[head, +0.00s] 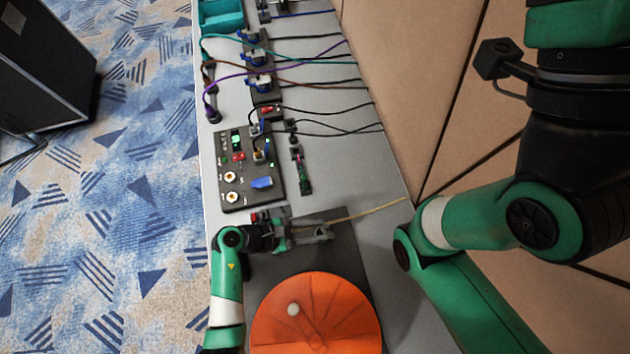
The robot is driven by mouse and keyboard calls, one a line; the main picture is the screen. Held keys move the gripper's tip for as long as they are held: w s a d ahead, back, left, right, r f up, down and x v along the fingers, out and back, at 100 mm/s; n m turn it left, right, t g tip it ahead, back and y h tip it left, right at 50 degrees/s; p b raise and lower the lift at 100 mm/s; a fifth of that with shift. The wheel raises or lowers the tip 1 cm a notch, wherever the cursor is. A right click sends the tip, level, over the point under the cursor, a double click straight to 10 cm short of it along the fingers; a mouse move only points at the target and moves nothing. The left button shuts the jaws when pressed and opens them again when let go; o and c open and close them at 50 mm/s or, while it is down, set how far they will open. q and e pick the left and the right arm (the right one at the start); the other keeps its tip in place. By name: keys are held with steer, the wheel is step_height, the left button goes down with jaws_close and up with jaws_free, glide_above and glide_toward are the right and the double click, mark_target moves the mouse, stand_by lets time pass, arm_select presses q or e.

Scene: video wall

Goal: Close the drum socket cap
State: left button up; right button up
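The drum shows as a large orange disc (316,318) with a small pale knob, at the bottom of the head view on a dark grey mat (345,250). My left gripper (318,233) is just above the orange disc in the picture, pointing right. Whether its fingers are open or shut is too small to tell. The socket cap cannot be made out; the gripper and wrist cover the area beside the drum. My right arm fills the right side, but its gripper does not show.
A dark control panel (248,169) with knobs and a blue switch lies beyond my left gripper. Socket blocks, several cables and a teal bin (221,15) lie further along the narrow grey table (345,180). A tan wall borders the right, carpet the left.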

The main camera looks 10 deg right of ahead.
arm_select(q)
steer(key=shift+o, duration=1.2)
steer(key=shift+a+r, duration=0.1)
steer(key=p+v, duration=0.2)
steer(key=v, duration=0.9)
steer(key=shift+a, duration=0.2)
arm_select(e)
step_height(320, 180, up, 2)
steer(key=shift+r, duration=0.1)
arm_select(q)
steer(key=shift+r, duration=0.1)
arm_select(e)
steer(key=shift+c, duration=0.2)
steer(key=shift+c, duration=1.1)
